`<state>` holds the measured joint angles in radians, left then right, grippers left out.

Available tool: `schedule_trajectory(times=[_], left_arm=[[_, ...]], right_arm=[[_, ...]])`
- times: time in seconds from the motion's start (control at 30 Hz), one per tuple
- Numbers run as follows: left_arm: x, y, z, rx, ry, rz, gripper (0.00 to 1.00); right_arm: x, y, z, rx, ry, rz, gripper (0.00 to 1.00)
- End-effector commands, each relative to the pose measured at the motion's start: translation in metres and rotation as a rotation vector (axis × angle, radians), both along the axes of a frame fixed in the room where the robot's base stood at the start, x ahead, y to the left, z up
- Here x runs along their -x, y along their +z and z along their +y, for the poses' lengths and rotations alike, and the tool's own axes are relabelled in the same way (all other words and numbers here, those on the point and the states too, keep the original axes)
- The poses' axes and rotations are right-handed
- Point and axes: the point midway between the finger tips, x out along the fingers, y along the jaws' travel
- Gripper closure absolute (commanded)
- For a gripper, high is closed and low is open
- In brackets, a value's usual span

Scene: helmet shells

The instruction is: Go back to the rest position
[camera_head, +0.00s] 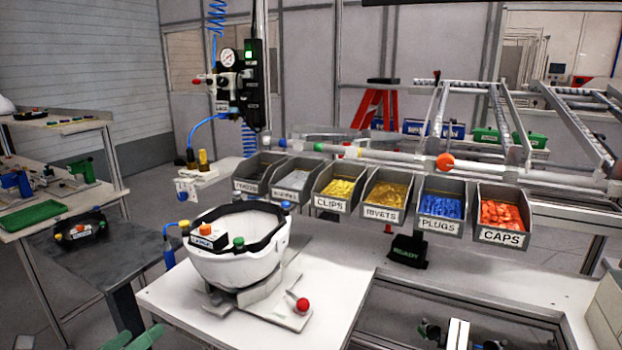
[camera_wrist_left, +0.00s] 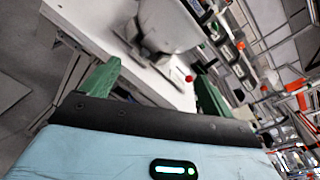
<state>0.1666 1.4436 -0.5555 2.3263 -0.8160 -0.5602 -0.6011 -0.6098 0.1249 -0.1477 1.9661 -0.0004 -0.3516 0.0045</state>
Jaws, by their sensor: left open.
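The white helmet shell (camera_head: 232,265) sits open side up on a grey fixture (camera_head: 262,300) on the white table. A black band with orange, green, yellow and blue parts lines its rim. My left gripper (camera_head: 132,340) shows only its green fingertips at the bottom edge, in front of and below the table's near left corner. In the left wrist view, my left gripper (camera_wrist_left: 155,85) is open, its green fingers wide apart with nothing between them. The shell (camera_wrist_left: 172,22) shows beyond the fingers. I do not make out my right gripper.
Labelled bins (camera_head: 440,205) hold clips, rivets, plugs and caps behind the table. A red knob (camera_head: 302,304) is on the fixture's front right. A dark side table (camera_head: 95,262) with a black ring-shaped part stands at left. The white table (camera_head: 340,285) is clear right of the fixture.

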Motion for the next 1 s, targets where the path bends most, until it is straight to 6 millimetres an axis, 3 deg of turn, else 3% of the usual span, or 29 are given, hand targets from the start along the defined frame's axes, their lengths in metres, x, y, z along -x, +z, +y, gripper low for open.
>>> schedule_trajectory(times=[0.27, 0.47, 0.8, 1.0], left_arm=[[0.017, -0.103, -0.021, 0.552, 0.159, 0.325, 0.13], [0.047, -0.175, -0.038, 0.97, 0.33, 0.547, 0.13], [0.132, -0.286, -0.074, 1.698, 0.731, 0.829, 0.13], [0.19, -0.331, -0.095, 2.075, 0.992, 0.886, 0.13]], right_arm=[[0.003, -0.002, 0.0, 0.001, 0.001, 0.007, 0.64], [0.005, -0.004, 0.0, 0.002, 0.001, 0.012, 0.64], [0.005, -0.004, 0.001, 0.0, 0.0, 0.013, 0.64], [0.005, -0.004, 0.001, -0.001, 0.0, 0.013, 0.64]])
